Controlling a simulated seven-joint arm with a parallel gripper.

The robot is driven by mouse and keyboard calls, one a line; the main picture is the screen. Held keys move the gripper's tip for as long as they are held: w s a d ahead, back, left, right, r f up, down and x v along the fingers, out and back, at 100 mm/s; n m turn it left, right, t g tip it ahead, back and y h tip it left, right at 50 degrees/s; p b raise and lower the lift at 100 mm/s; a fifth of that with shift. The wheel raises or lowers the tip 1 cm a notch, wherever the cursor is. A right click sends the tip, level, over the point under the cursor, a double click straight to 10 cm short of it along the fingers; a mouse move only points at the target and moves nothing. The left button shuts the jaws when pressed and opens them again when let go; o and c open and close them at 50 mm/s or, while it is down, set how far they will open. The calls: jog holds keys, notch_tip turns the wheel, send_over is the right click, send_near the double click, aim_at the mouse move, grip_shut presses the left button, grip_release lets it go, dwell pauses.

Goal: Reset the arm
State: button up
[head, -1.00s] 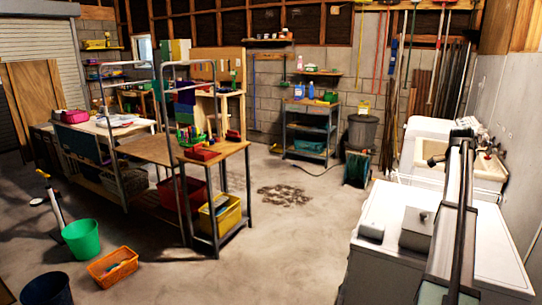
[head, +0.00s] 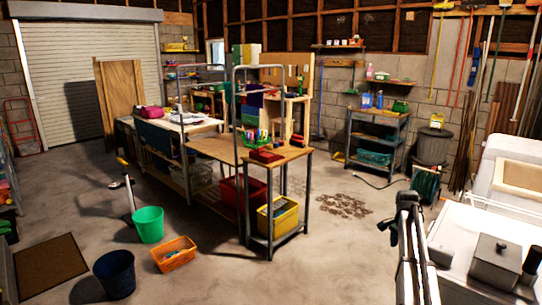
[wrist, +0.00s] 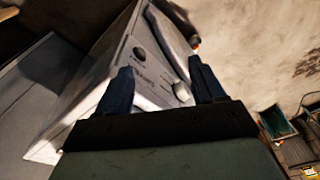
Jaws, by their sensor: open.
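My arm (head: 413,250) stands at the lower right of the head view, rising in front of the white machine (head: 485,262). Its far end is too small there to make out the jaws. In the wrist view my gripper (wrist: 162,86) has its two dark fingers well apart, with nothing held between them. Behind the fingers, a white appliance panel with round knobs (wrist: 165,72) shows at a tilt. I cannot tell how far it is from the fingertips.
A grey box (head: 495,262) sits on the white machine. A wooden workbench (head: 215,147) stands mid-room, with a yellow bin (head: 278,222) below. A green bucket (head: 148,225), an orange basket (head: 174,254) and a dark bucket (head: 115,275) are on the floor. Open concrete lies between bench and machine.

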jog(key=s+a+f+n+g+y, duration=0.1)
jog(key=s+a+f+n, duration=0.2)
jog(key=s+a+f, duration=0.6)
jog(key=s+a+f+n+g, duration=0.15)
jog(key=s+a+f, duration=0.35)
jog(key=f, duration=0.8)
jog(key=s+a+f+n+g+y, duration=0.1)
jog(key=s+a+f+n, duration=0.2)
jog(key=s+a+f, duration=0.6)
jog(key=s+a+f+n+g, duration=0.1)
jog(key=s+a+f+n, duration=0.1)
jog(key=s, duration=0.8)
jog(key=s+a+f+n+g, duration=0.1)
jog(key=s+a+f+n, duration=0.2)
jog(key=s, duration=0.7)
jog(key=s+a+f+n+g, duration=0.1)
jog(key=s+a+f+n, duration=0.1)
jog(key=s+a+f, duration=0.3)
jog(key=s+f, duration=0.3)
jog(key=s, duration=0.3)
jog(key=shift+a+f+g+h, duration=0.25)
jog(key=shift+f+g+h, duration=0.05)
jog(key=shift+f+g, duration=0.05)
jog(key=shift+n, duration=0.25)
